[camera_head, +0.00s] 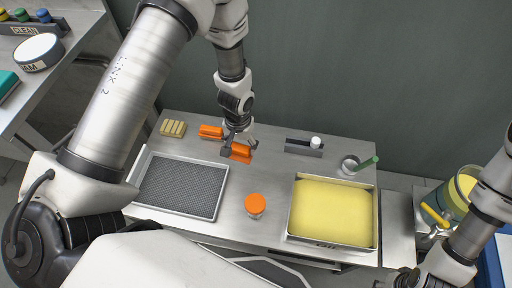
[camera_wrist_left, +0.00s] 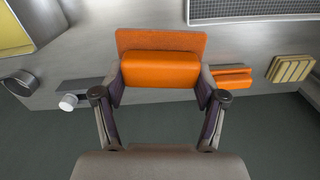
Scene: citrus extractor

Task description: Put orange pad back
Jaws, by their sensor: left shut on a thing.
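The orange pad (camera_head: 239,154) is in my left gripper (camera_head: 238,143), above the back part of the steel table. In the left wrist view, the pad (camera_wrist_left: 160,70) has a thick block grip and a wider flat part beyond it. The fingers of my left gripper (camera_wrist_left: 159,92) are shut on the two sides of the block. A low orange holder (camera_head: 210,131) with a groove sits just left of the pad in the head view. It also shows right of the pad in the left wrist view (camera_wrist_left: 232,78). My right gripper (camera_head: 396,281) is partly cut off at the bottom right.
A mesh tray (camera_head: 222,203) lies at the left front and a tray of yellow material (camera_head: 333,213) at the right. An orange-lidded jar (camera_head: 255,205) stands between them. A yellow ribbed block (camera_head: 173,128), a dark holder (camera_head: 303,147) and a metal cup (camera_head: 350,165) line the back.

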